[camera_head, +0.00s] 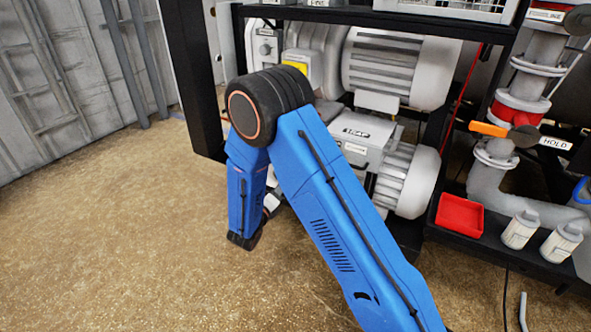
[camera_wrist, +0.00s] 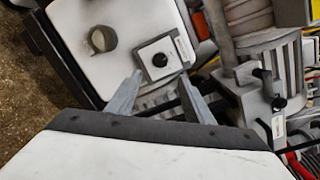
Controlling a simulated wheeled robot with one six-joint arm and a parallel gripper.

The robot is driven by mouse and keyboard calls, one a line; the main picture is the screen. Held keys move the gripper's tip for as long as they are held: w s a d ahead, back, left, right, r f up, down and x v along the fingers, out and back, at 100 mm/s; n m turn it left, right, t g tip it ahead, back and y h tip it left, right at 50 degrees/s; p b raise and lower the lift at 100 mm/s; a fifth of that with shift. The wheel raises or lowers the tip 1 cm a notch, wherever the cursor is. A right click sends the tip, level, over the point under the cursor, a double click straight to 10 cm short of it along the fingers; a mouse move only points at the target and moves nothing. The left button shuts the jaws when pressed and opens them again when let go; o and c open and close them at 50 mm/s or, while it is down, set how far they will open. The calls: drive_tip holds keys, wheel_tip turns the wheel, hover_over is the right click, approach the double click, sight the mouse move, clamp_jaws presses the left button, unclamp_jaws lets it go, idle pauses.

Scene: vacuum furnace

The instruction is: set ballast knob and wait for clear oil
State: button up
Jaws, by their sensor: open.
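In the wrist view a black round knob (camera_wrist: 159,59) sits on a pale square plate on a white housing (camera_wrist: 85,65), with a small label beside it. I cannot read that label, so I cannot tell if this is the ballast knob. My gripper (camera_wrist: 157,92) is open and empty, its grey fingertips just below the knob in the picture; I cannot tell whether they touch anything. A second black knob (camera_wrist: 278,103) stands on a grey block to the right, near a white label. In the head view my arm hides most of the gripper and part of the pump (camera_head: 370,150). No oil is visible.
The head view shows an orange valve handle (camera_head: 488,128), a red tray (camera_head: 460,215) and two white bottles (camera_head: 520,229) at right. The black frame (camera_head: 195,80) stands beside the pump. Floor at left is clear.

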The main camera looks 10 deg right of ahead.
drive_tip(key=x, duration=1.2)
drive_tip(key=shift+c, duration=0.5)
drive_tip(key=c, duration=0.9)
